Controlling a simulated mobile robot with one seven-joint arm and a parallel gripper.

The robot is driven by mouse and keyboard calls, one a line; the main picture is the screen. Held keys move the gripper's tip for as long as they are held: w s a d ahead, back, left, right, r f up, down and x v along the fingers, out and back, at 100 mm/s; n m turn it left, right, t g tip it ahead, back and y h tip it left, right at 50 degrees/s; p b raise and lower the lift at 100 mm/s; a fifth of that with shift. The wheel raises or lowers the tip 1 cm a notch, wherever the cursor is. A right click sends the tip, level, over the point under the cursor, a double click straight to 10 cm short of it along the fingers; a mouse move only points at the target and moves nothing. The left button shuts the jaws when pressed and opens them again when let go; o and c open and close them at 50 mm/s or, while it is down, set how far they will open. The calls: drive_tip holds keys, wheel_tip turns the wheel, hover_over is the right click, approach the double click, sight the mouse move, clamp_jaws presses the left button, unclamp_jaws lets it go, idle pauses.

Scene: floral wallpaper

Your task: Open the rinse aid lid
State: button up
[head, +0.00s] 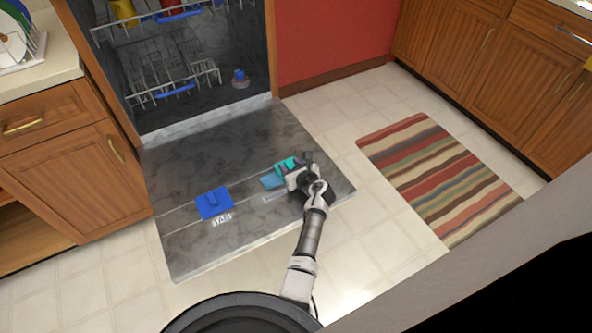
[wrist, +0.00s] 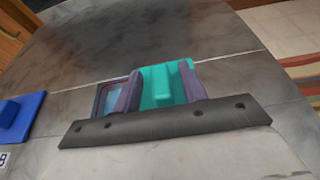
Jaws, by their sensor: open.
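The teal rinse aid lid (head: 287,164) is on the inner face of the lowered dishwasher door (head: 235,140). In the wrist view the teal lid (wrist: 152,92) has a raised ridge across it. A light-blue, dark-rimmed patch (wrist: 110,97) shows left of the lid; I cannot tell if it is an uncovered recess. My gripper (head: 291,176) is open over the lid. In the wrist view its two purple-grey fingers (wrist: 162,92) stand either side of the ridge, with the ridge between them. Whether they touch the lid cannot be told; the gripper body hides its near edge.
A blue lid (head: 213,203) labelled TAB lies on the door, left of my gripper. Wire racks (head: 170,87) and a small blue-topped item (head: 240,78) are inside the dishwasher. A striped rug (head: 436,174) lies right of the door. Wooden cabinets (head: 75,165) flank the room.

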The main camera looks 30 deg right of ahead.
drive_tip(key=v, duration=1.3)
drive_tip(key=shift+s+r, duration=0.15)
drive_tip(key=shift+s, duration=0.1)
drive_tip(key=shift+w, duration=0.1)
